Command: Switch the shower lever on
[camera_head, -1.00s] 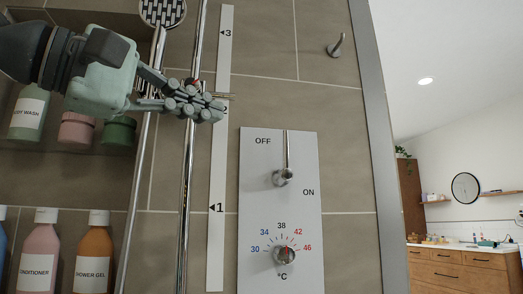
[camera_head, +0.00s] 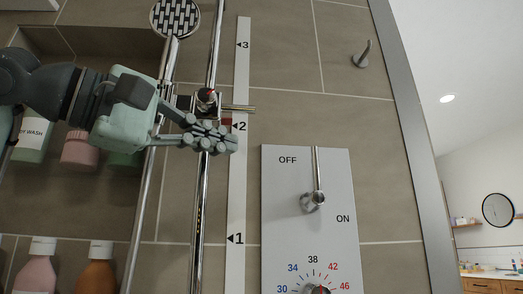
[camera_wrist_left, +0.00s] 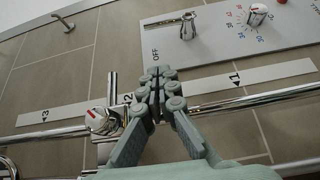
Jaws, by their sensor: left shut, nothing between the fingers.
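The shower lever (camera_head: 317,180) is a chrome handle on a white panel (camera_head: 280,225), pointing up from its round hub, between the OFF and ON labels and nearer OFF. In the left wrist view the lever (camera_wrist_left: 187,24) is at the top, beyond my fingers. My left gripper (camera_head: 232,143) is shut and empty, in front of the chrome rail and scale strip, up and left of the panel and apart from the lever. The left wrist view shows its closed fingers (camera_wrist_left: 161,80) below the panel's OFF corner. My right gripper is not in view.
A chrome rail (camera_head: 200,225) with a slider clamp (camera_head: 207,100) runs beside the numbered strip (camera_head: 237,190). A temperature dial (camera_head: 318,290) is low on the panel. Bottles (camera_head: 97,275) stand in niches at left. A hook (camera_head: 362,54) is at upper right.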

